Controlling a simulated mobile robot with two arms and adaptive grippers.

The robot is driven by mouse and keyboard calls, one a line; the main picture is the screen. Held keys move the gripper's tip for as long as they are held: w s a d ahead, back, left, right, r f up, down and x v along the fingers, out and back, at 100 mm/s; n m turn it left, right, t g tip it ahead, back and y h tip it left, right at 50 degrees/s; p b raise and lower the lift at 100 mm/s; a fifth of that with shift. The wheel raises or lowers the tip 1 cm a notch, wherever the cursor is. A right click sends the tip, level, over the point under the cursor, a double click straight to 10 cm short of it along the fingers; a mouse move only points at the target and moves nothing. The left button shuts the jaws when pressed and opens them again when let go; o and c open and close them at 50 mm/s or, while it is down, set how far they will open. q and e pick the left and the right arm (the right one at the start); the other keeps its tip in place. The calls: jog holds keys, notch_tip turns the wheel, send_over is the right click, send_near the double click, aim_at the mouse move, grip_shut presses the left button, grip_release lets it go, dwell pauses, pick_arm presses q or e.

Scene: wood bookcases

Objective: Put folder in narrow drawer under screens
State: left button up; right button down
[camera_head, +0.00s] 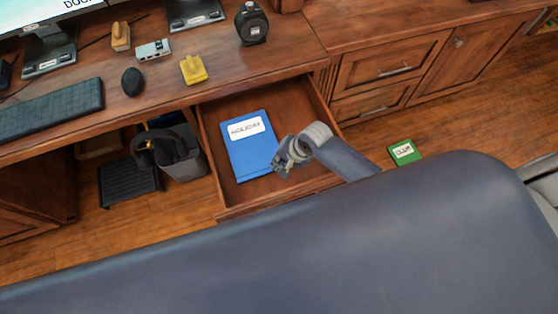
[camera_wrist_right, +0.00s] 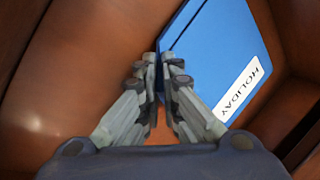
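The blue folder (camera_head: 253,146) with a white HOLIDAY label lies inside the open narrow drawer (camera_head: 308,102) under the desk. My right gripper (camera_head: 284,162) is at the folder's lower right edge, inside the drawer. In the right wrist view the fingers (camera_wrist_right: 160,68) are close together, with the edge of the folder (camera_wrist_right: 215,55) between their tips. They look shut on it; the contact itself is partly hidden by the fingers. My left gripper is not in view.
The desk holds a keyboard (camera_head: 50,108), a mouse (camera_head: 132,82), a yellow object (camera_head: 193,69) and monitor stands. A dark bin (camera_head: 183,163) stands left of the drawer. A green labelled item (camera_head: 405,152) lies on the floor at right. Closed cabinets (camera_head: 385,70) line the back right.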

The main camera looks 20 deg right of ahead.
jog(key=shift+f, duration=0.4)
jog(key=c, duration=2.1)
grip_release()
jog(key=shift+p+v, duration=0.85)
jog(key=shift+v, duration=5.2)
jog(key=shift+d, duration=0.1)
